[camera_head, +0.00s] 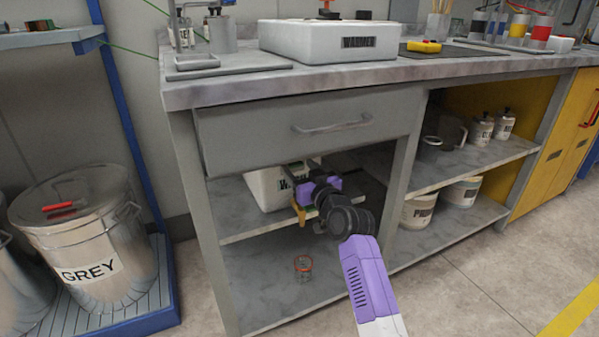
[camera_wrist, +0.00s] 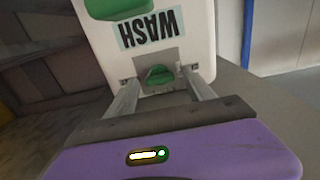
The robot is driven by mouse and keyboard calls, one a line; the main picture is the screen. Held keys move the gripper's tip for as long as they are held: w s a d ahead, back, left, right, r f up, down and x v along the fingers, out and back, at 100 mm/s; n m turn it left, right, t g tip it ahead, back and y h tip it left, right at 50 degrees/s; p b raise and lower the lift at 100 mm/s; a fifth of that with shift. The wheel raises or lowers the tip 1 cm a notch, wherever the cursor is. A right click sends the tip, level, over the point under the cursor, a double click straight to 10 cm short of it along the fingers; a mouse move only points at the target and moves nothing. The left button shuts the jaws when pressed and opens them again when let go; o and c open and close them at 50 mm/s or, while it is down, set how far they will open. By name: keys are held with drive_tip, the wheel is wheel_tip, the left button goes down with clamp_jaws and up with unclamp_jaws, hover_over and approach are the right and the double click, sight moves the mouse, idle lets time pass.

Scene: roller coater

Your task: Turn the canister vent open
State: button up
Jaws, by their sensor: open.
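The white canister (camera_head: 266,187) stands on the middle shelf under the drawer, partly hidden by my arm. In the wrist view the canister (camera_wrist: 203,38) appears upside down, with a WASH label and a large green part (camera_wrist: 115,8) at the top edge. A small green knob (camera_wrist: 159,75), which looks like the vent, sits on a grey plate on its face. My gripper (camera_wrist: 161,82) is open, its two fingers on either side of the knob; contact cannot be told. In the head view my gripper (camera_head: 301,203) is at the canister's front, its fingers mostly hidden.
The shelf (camera_head: 245,222) lies below the canister, and a drawer (camera_head: 310,125) with a handle is close above. A small jar (camera_head: 303,264) stands on the bottom shelf. A cabinet post (camera_head: 398,185) rises to the right of my arm.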

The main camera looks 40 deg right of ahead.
clamp_jaws()
drive_tip(key=shift+r+p, duration=0.1)
drive_tip(key=shift+p, duration=0.2)
drive_tip(key=m+p, duration=0.2)
drive_tip(key=m, duration=0.1)
drive_tip(key=shift+r, duration=0.15)
drive_tip(key=m+p, duration=0.4)
drive_tip(key=m, duration=0.2)
drive_tip(key=m+p, duration=0.2)
drive_tip(key=m, duration=0.3)
drive_tip(key=shift+m+p, duration=0.3)
drive_tip(key=shift+p, duration=0.1)
drive_tip(key=shift+d+f+m+p, duration=0.15)
drive_tip(key=shift+m+p, duration=0.15)
drive_tip(key=shift+m, duration=0.5)
drive_tip(key=shift+a+f+m+p, duration=0.1)
drive_tip(key=shift+m+p, duration=0.15)
drive_tip(key=shift+m, duration=0.55)
